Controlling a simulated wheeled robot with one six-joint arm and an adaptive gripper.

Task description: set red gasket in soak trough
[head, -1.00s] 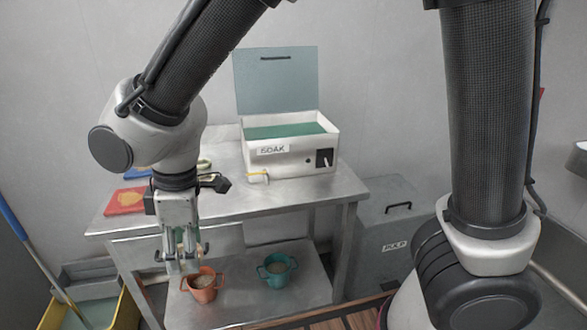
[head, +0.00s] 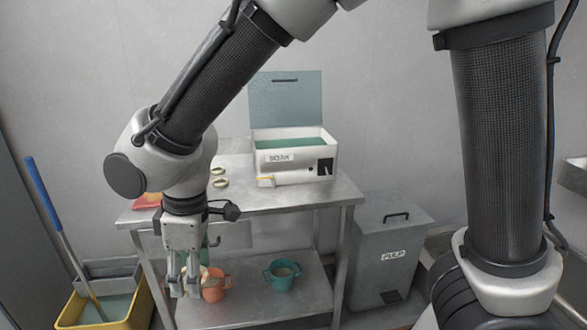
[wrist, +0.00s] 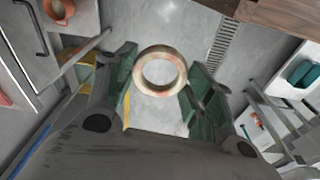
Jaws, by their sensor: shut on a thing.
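My gripper (head: 184,284) hangs low in front of the table, at the left, its fingers pointing down. In the wrist view, my gripper (wrist: 160,85) is shut on a ring-shaped gasket (wrist: 160,88) between its green pads. The ring looks cream to tan with reddish tints. In the head view the fingers largely hide it. The soak trough (head: 267,171) is a white box marked SOAK on the tabletop, right of and above my gripper. Its blue-green lid (head: 286,100) stands open and green shows inside.
Two pale rings (head: 220,183) and a red item (head: 147,200) lie left of the trough. Orange (head: 217,290) and teal (head: 282,275) cups stand on the lower shelf. A grey PULP bin (head: 388,255) stands right; a yellow mop bucket (head: 140,309) stands left.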

